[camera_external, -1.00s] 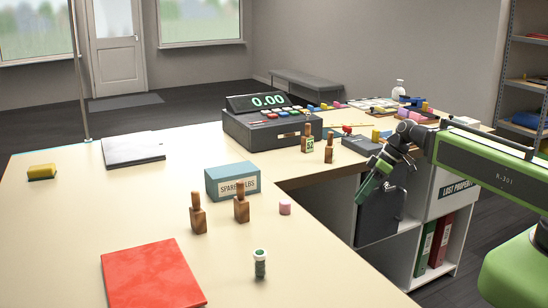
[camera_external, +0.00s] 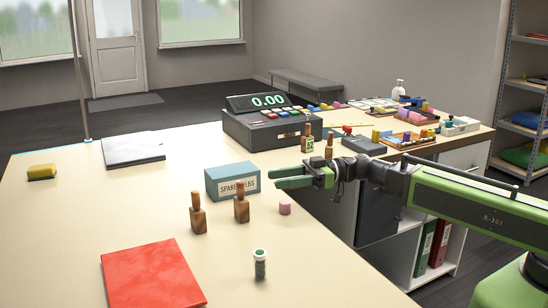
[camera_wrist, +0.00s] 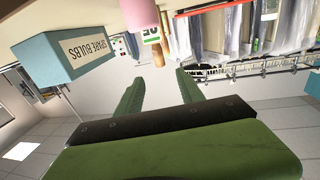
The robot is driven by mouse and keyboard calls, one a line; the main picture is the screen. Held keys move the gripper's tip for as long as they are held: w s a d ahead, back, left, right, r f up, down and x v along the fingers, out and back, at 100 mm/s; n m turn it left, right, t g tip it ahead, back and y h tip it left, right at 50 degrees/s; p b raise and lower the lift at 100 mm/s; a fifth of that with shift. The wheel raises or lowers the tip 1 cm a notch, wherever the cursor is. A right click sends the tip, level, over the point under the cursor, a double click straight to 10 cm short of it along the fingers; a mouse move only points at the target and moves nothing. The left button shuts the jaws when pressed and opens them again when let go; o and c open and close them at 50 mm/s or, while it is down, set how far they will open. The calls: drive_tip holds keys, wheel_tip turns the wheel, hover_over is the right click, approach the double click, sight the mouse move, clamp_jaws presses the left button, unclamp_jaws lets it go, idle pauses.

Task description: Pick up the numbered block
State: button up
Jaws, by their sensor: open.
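The numbered block (camera_external: 308,144) is a small wooden, handled piece with a pale label bearing green digits. It stands upright on the counter just right of the till. In the wrist view its label (camera_wrist: 151,36) shows upside down at the top, beyond my fingertips and beside something pink. My gripper (camera_external: 274,178) is open and empty, pointing left over the counter's inner edge, by the spare bulbs box (camera_external: 232,182). The block stands behind my gripper in the external view, clear of the fingers. My two green fingers (camera_wrist: 159,74) show spread apart in the wrist view.
A similar wooden piece (camera_external: 329,149) stands right of the block, and two more (camera_external: 198,213) (camera_external: 241,204) stand in front of the box. A pink piece (camera_external: 285,208) sits near the counter's edge. The till (camera_external: 266,130) stands behind.

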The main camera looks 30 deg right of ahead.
sight(241, 199)
drive_tip(key=a, duration=0.3)
drive_tip(key=w+a, duration=0.1)
drive_tip(key=a, duration=0.7)
drive_tip(key=shift+w+a+f, duration=0.1)
drive_tip(key=shift+w+f, duration=0.15)
drive_tip(key=shift+w, duration=0.15)
drive_tip(key=shift+c, duration=0.5)
clamp_jaws()
